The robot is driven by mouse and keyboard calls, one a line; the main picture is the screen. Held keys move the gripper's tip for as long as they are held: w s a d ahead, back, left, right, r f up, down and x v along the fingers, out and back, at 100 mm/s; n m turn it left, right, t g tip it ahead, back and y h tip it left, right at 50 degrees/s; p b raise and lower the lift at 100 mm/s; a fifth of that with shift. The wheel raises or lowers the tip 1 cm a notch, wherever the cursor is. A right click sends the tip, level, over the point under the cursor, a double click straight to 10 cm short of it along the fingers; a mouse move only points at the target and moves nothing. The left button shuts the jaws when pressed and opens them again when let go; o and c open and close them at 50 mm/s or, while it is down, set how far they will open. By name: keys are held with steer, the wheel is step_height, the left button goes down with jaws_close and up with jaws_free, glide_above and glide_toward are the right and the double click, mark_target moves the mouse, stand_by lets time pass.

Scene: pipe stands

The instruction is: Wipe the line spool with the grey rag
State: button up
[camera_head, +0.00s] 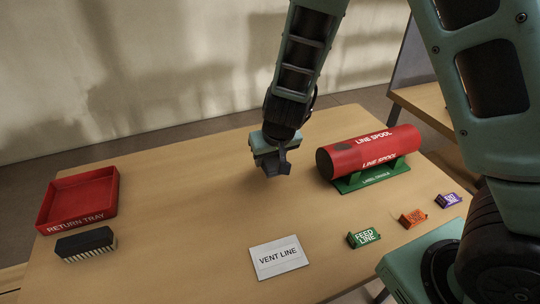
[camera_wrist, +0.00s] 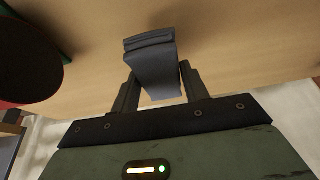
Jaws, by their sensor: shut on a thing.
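The line spool (camera_head: 368,151) is a red cylinder lettered LINE SPOOL, lying on a green stand (camera_head: 372,176) on the right of the table. A dark patch shows on its upper left side. In the wrist view its dark round end (camera_wrist: 28,62) is at the left edge. My gripper (camera_head: 272,162) is left of the spool, above the table and apart from it. It is shut on the grey rag (camera_wrist: 152,65), a folded dark grey pad between the fingers. In the head view the rag (camera_head: 276,166) shows below the jaws.
A red return tray (camera_head: 80,222) is at the far left, with a black brush (camera_head: 85,243) in front of it. A VENT LINE card (camera_head: 278,257) lies at the front. Green (camera_head: 364,238), orange (camera_head: 413,218) and purple (camera_head: 448,200) tags stand at the right. The table's middle is clear.

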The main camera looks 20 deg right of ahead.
mark_target(270, 181)
steer(key=shift+f+b, duration=2.3)
steer(key=shift+f, duration=0.5)
steer(key=o, duration=0.9)
steer(key=shift+o, duration=0.2)
steer(key=shift+r+p, duration=0.25)
steer(key=shift+p, duration=0.1)
steer(key=c, duration=1.1)
steer(key=shift+c, duration=0.2)
step_height(270, 181, up, 8)
steer(key=p, duration=0.8)
